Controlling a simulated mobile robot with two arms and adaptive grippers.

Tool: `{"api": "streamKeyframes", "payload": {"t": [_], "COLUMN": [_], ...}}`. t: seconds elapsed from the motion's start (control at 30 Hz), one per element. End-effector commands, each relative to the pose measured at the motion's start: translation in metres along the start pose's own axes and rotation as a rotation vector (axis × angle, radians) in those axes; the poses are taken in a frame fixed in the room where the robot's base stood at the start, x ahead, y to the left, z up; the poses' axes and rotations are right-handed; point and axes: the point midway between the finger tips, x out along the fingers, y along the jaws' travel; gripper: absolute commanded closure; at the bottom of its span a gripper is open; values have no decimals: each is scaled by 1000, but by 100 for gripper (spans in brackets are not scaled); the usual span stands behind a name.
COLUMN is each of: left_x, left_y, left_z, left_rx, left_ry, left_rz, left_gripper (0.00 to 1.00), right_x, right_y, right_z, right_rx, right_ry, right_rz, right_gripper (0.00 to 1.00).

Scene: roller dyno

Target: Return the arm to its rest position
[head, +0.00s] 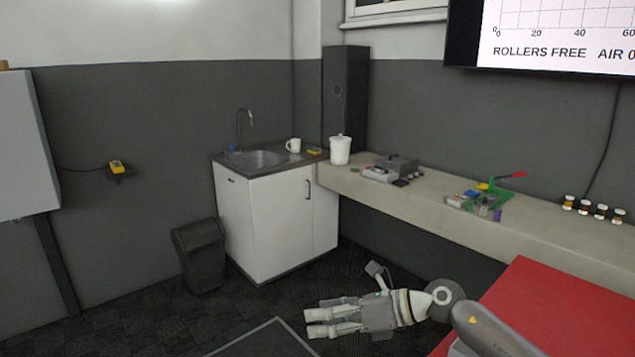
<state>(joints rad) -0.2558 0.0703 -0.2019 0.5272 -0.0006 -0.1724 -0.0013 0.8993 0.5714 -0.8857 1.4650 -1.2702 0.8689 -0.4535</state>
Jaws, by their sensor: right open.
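My right arm comes in from the lower right and bends at a dark round joint. Its forearm reaches left, low in the head view, above the dark floor. My right gripper (312,322) points left, with its two pale fingers apart and nothing seen between them. A small grey bracketed part of my wrist stands up above it. My left arm and left gripper are not in view.
A red surface (570,310) lies at the lower right, close to my arm. A long bench (440,208) with tools and small jars runs along the wall. A white sink cabinet (270,225) and a black bin (200,257) stand behind. Floor left of the gripper is mostly clear.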

Motion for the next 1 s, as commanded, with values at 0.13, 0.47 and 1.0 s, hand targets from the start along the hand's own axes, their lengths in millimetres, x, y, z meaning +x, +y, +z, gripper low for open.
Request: {"api": "streamKeyframes", "payload": {"t": [0.13, 0.47, 1.0], "left_x": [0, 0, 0], "left_y": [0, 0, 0], "left_z": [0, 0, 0], "left_rx": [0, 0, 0], "left_ry": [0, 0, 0], "left_rz": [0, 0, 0], "left_gripper": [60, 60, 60], "right_x": [19, -42, -137], "right_y": [43, 26, -8], "right_z": [26, 35, -259], "right_rx": [251, 1018, 2434], "right_ry": [-339, -1007, -1648], "right_rz": [125, 199, -351], "right_gripper": [42, 42, 42]}}
